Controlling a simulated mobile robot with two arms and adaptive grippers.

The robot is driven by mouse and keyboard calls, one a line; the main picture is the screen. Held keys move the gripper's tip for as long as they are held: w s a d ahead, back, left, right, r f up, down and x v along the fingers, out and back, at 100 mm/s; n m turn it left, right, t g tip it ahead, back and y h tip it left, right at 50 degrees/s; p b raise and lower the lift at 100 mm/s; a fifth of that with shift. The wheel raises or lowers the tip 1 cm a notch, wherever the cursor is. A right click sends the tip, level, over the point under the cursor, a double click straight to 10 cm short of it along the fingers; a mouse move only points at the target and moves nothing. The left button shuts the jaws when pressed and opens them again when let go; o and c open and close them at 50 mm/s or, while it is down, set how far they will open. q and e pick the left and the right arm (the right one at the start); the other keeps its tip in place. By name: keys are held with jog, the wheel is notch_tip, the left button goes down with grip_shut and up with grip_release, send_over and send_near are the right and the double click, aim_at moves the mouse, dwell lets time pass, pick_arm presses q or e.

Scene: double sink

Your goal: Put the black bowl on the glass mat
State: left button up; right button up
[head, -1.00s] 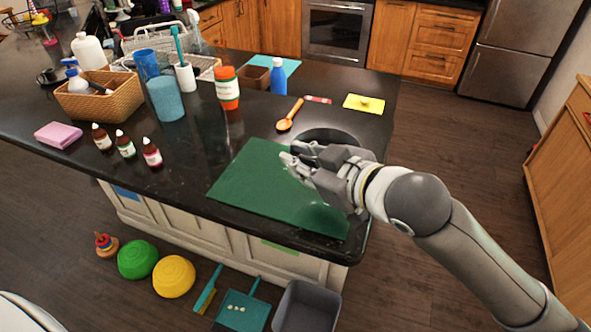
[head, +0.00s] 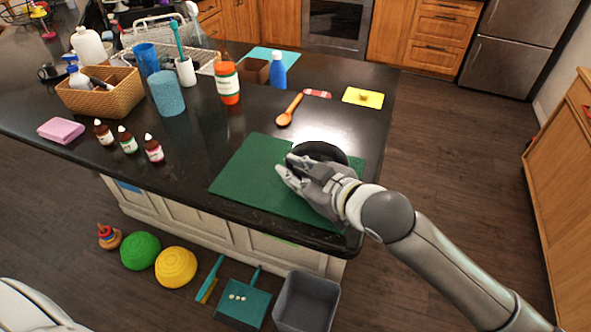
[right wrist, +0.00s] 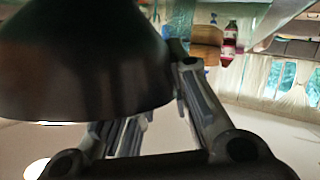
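The black bowl (head: 334,150) is at the far right corner of the green mat, the glass mat (head: 240,178), and overlaps that corner in the head view. Whether it touches the mat is hard to tell. My right gripper (head: 290,172) is over the right part of the mat, at the bowl's near side. In the right wrist view the dark bowl (right wrist: 80,65) fills the upper left, with one finger beside its wall and the other partly hidden behind it. The gripper appears closed on the bowl's wall. My left gripper is out of view.
Several small dropper bottles (head: 128,139) are to the left.

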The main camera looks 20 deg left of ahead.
jog(key=o, duration=0.4)
jog(key=shift+c, duration=0.2)
jog(key=shift+r, duration=0.15)
jog(key=b+v, duration=0.2)
jog(key=v, duration=1)
